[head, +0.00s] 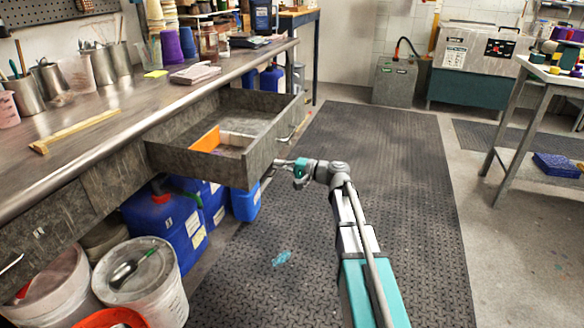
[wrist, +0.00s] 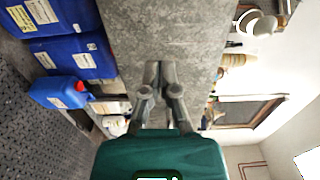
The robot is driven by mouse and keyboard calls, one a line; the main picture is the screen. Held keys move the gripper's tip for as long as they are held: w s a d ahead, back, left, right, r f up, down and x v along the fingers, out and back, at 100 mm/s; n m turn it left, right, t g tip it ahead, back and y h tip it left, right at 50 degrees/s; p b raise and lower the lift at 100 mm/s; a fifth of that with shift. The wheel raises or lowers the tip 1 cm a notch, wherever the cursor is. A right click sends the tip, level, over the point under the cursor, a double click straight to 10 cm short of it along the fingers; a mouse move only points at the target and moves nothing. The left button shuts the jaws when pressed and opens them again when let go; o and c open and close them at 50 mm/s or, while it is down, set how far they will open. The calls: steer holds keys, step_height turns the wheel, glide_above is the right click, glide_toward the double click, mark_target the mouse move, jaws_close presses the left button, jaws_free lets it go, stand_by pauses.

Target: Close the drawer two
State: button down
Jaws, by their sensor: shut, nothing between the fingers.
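A grey drawer (head: 262,158) is pulled out from under the workbench in the head view. Its open top shows an orange piece and a pale piece inside. No number on it is readable. A metal handle (head: 286,134) is on its front face. My gripper (head: 273,163) is at the near part of that front face, below and nearer than the handle. In the wrist view my gripper (wrist: 158,68) has its fingers together and empty, pointing at a grey panel (wrist: 160,30), the drawer's front. The fingertips are touching it or very close; I cannot tell which.
The workbench (head: 113,130) carries cups, metal jugs and a wooden stick (head: 75,131). Blue jugs (head: 172,226) and a white lidded bucket (head: 140,278) stand beneath it. Another drawer front (head: 48,232) at the left is flush. The dark floor mat (head: 385,150) is mostly clear.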

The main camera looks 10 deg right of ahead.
mark_target(261, 161)
steer(key=shift+x, duration=2.05)
steer(key=shift+w, duration=0.1)
